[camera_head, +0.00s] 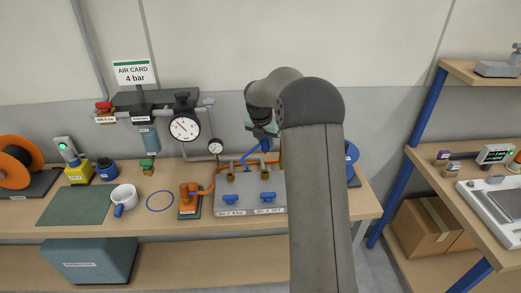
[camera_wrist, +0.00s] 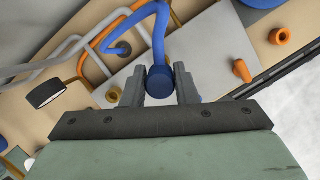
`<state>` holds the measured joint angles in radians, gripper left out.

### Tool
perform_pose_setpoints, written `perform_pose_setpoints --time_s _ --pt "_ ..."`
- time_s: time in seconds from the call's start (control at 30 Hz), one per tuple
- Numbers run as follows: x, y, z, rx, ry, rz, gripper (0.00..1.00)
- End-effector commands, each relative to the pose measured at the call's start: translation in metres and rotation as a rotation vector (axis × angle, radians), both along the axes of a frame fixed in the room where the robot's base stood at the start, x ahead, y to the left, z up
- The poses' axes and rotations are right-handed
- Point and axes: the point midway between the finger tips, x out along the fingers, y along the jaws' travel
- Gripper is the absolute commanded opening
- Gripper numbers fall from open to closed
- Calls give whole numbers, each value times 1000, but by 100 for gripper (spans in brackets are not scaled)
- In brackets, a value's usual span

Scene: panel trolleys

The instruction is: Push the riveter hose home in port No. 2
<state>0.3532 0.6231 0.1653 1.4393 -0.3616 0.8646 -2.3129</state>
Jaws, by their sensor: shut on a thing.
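My gripper (camera_wrist: 160,88) is shut on the blue hose end (camera_wrist: 161,78), which sits between its two grey fingers. The blue hose (camera_wrist: 158,35) bends up and away to the left from there. In the head view my gripper (camera_head: 262,133) is above the back of the grey port block (camera_head: 222,208), and the hose (camera_head: 254,153) loops below it. The block has brass ports, one clear at left (camera_head: 231,175), and two blue handles (camera_head: 231,198) with labels in front. My arm hides the block's right side. I cannot tell whether the hose end touches a port.
An orange fitting (camera_head: 187,196) with an orange hose stands left of the block. Gauges (camera_head: 184,127) and pipes are behind. A shelf unit (camera_head: 417,130) stands at right.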

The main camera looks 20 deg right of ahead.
Motion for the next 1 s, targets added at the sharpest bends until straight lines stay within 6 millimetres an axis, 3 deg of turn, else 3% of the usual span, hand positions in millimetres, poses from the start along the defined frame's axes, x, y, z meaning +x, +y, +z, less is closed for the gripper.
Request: perform_pose_setpoints --time_s 0.43,1.0 --pt "0 1 2 -2 -1 4 0" --pt "0 1 -52 -1 -1 3 0"
